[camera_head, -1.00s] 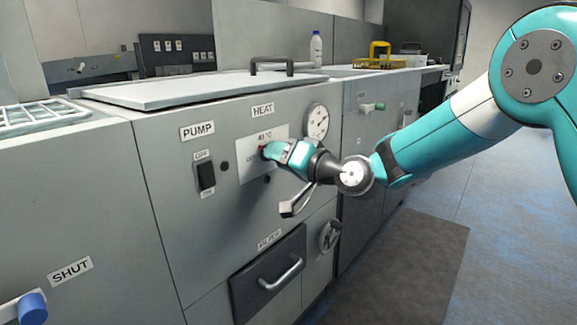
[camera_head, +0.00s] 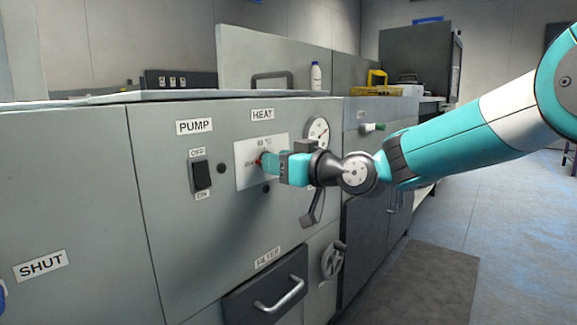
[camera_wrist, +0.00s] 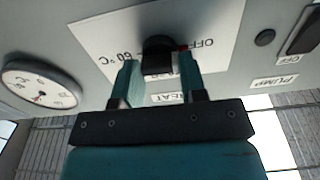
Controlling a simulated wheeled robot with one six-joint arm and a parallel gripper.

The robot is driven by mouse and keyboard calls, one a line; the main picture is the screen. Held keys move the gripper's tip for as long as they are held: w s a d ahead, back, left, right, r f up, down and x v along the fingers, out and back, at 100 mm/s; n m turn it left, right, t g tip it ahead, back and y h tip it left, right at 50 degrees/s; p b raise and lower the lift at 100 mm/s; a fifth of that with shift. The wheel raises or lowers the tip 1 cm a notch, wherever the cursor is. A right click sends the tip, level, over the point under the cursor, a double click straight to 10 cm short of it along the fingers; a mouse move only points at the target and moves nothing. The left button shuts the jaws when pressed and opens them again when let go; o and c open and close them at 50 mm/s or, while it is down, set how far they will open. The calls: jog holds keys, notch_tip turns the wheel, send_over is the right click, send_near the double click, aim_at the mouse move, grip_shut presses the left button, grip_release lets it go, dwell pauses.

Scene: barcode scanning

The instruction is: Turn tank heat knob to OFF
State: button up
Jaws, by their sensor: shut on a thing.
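The tank heat knob (camera_wrist: 158,56) is black and sits on a white dial plate (camera_wrist: 100,35) in the wrist view, marked "OFF" and "60 °C". My gripper (camera_wrist: 158,70) is shut on the knob, with one teal finger on each side. In the head view my gripper (camera_head: 267,162) reaches the dial plate (camera_head: 247,178) under the HEAT label (camera_head: 262,115). The gripper hides most of the knob there. A small red mark shows at the knob, on the side by the "OFF" lettering in the wrist view.
A round gauge (camera_head: 317,132) is just right of the dial. A black lever (camera_head: 313,208) hangs below my gripper. The PUMP switch (camera_head: 202,175) is to the left. A drawer handle (camera_head: 280,295) and a valve wheel (camera_head: 332,260) are lower down.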

jog(key=shift+w+d+r, duration=0.1)
jog(key=shift+r, duration=0.1)
dwell(0.4)
jog(key=o, duration=0.8)
jog(key=shift+c, duration=0.2)
jog(key=shift+o, duration=0.8)
jog(key=shift+f, duration=0.15)
jog(key=p+v, duration=0.1)
jog(key=v, duration=1.6)
jog(key=shift+s+d, duration=0.2)
jog(key=shift+s, duration=0.05)
